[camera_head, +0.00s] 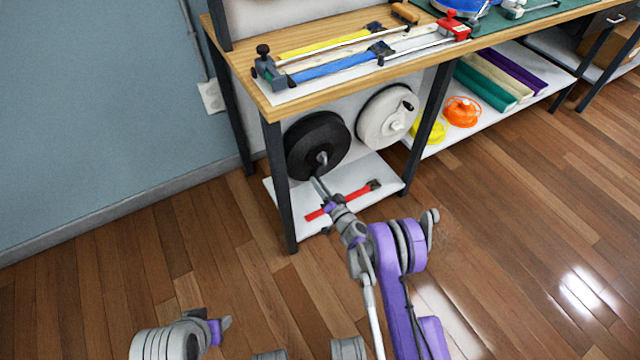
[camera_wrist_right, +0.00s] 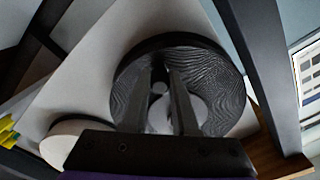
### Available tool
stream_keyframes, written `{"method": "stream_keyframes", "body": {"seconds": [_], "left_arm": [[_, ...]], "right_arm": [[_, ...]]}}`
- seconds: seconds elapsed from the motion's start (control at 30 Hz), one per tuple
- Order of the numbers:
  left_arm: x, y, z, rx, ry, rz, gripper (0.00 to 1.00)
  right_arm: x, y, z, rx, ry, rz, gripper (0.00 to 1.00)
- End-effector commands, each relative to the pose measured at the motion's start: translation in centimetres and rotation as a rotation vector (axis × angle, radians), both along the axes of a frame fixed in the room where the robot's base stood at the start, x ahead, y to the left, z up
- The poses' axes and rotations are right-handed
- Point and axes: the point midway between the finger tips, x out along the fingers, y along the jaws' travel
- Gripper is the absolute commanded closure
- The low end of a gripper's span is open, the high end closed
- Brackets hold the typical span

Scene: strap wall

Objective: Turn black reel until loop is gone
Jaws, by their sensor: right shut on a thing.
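The black reel (camera_head: 305,133) is mounted upright below the wooden worktop, at the left end of the bench. It has a grey crank knob near its lower right. My right gripper (camera_head: 319,183) reaches up to this knob from below and is shut on it. In the right wrist view the black reel (camera_wrist_right: 225,70) fills the middle, and the two dark fingers of my right gripper (camera_wrist_right: 162,76) flank the grey knob; they hide part of the reel. I cannot make out a strap loop at the reel.
A white reel (camera_head: 375,122) with a crank hangs right of the black one. A red strap (camera_head: 343,201) with a dark buckle lies on the low white shelf (camera_head: 385,180). Dark table legs (camera_head: 278,190) stand close on the left. The floor in front is clear.

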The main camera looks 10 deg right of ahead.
Motion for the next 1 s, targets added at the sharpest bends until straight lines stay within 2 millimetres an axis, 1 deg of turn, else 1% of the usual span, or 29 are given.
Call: {"method": "stream_keyframes", "body": {"seconds": [0.27,0.3,0.43,0.47,0.77,0.87,1.0], "left_arm": [[0.0,0.0,0.0,0.0,0.0,0.0,0.5],[0.0,0.0,0.0,0.0,0.0,0.0,0.5],[0.0,0.0,0.0,0.0,0.0,0.0,0.5],[0.0,0.0,0.0,0.0,0.0,0.0,0.5],[0.0,0.0,0.0,0.0,0.0,0.0,0.5],[0.0,0.0,0.2,0.0,0.0,0.0,0.5],[-0.1,0.0,0.6,0.0,-0.001,0.0,0.5]], "right_arm": [[-0.1,0.1,0.1,-0.001,-0.003,0.004,1.0],[-0.1,0.1,0.1,-0.001,-0.003,0.004,0.69],[0.0,0.1,0.1,0.0,-0.002,0.004,0.46],[0.0,0.1,0.1,0.0,-0.002,0.003,0.43],[-0.1,0.0,0.1,0.0,-0.002,0.001,0.43],[-0.8,-0.3,0.1,0.0,-0.001,0.001,0.43],[-2.9,-1.1,0.2,0.0,-0.002,0.0,0.43]]}}
